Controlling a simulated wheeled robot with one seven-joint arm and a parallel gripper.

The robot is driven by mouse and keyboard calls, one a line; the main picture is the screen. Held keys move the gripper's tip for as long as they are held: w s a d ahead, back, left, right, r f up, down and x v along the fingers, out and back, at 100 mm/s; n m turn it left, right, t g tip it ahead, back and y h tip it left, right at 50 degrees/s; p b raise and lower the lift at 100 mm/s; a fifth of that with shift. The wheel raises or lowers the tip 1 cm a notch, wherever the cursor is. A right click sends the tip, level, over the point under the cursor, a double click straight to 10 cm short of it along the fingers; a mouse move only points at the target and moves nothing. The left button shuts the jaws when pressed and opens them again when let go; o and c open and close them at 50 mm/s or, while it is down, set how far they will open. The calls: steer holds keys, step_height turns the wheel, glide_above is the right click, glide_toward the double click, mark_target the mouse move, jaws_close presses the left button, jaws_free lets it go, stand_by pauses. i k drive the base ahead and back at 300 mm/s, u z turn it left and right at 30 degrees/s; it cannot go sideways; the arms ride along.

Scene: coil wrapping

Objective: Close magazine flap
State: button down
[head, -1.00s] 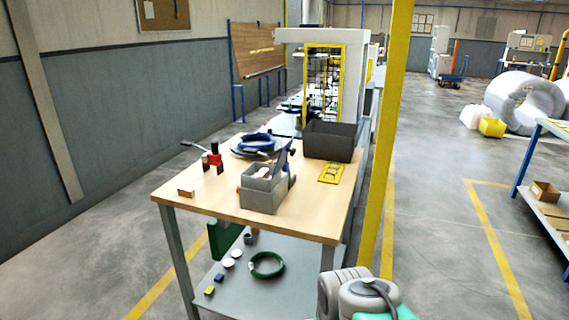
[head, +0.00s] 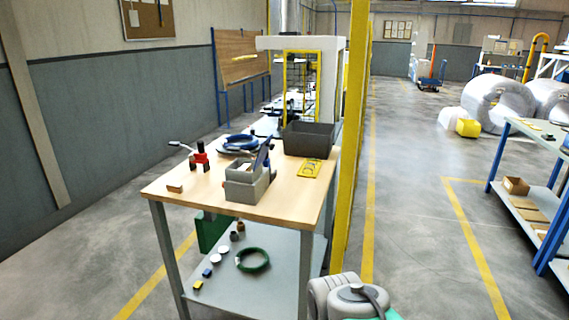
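The magazine is a grey box (head: 243,190) standing on the wooden worktable in the head view. Its dark blue flap (head: 262,156) stands up tilted at the back right of the box, so the top looks open. Something pale shows inside the box, too small to make out. My folded arm (head: 350,298) shows at the bottom of the view, well in front of the table and apart from the magazine. My gripper cannot be made out.
The wooden table (head: 300,207) also bears a dark grey bin (head: 308,139), a yellow plate (head: 310,168), a blue coil (head: 238,143), a red-and-black tool (head: 200,157) and a small block (head: 175,188). A yellow post (head: 350,150) rises beside the table. Open floor lies to the right.

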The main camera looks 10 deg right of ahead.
mark_target(266, 144)
steer(key=z, duration=0.1)
steer(key=k, duration=0.15)
steer(key=u, duration=1.1)
steer(key=i, duration=0.75)
steer(key=u, duration=0.25)
